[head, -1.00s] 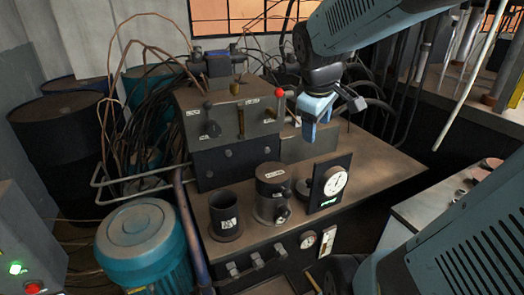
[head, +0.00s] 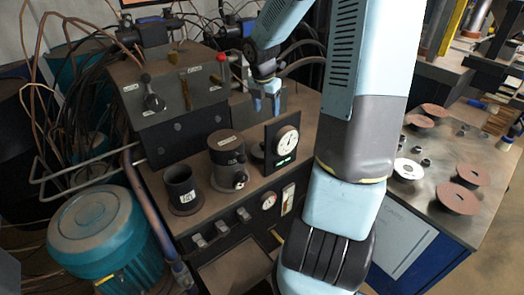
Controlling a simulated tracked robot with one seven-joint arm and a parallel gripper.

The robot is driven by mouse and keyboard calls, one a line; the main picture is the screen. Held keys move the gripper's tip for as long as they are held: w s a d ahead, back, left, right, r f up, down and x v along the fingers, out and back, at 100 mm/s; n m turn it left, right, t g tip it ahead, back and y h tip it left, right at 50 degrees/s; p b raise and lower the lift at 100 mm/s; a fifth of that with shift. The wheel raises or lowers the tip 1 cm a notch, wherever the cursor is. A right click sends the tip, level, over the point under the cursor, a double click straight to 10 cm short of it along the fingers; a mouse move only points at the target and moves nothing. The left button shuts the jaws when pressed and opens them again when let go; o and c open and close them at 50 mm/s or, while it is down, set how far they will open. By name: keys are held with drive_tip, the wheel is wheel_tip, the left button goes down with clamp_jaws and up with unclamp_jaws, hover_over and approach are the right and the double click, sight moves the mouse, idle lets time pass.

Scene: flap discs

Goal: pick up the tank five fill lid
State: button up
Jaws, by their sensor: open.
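My gripper (head: 267,103) is open and empty, with light blue fingers pointing down over the back of the bench, behind the gauge panel. A dark, capped cylinder (head: 226,155) with a label on its top stands on the bench, to the left of and nearer than the gripper. An open, dark filler cup (head: 182,190) with a white label stands in front of it to the left. The labels are too small to read, so I cannot tell which piece is the tank five fill lid.
The gauge panel (head: 282,145) stands upright beside the capped cylinder. A valve block with levers (head: 170,95) is at the back left. A teal motor (head: 100,235) is at the front left. Brown flap discs (head: 457,199) lie on a right-hand table. My arm hides the middle right.

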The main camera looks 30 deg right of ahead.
drive_tip(key=f, duration=0.5)
drive_tip(key=w+f+n, duration=0.1)
drive_tip(key=f, duration=0.4)
drive_tip(key=w+f+n, duration=0.1)
drive_tip(key=f, duration=0.5)
drive_tip(key=shift+y, duration=0.3)
clamp_jaws()
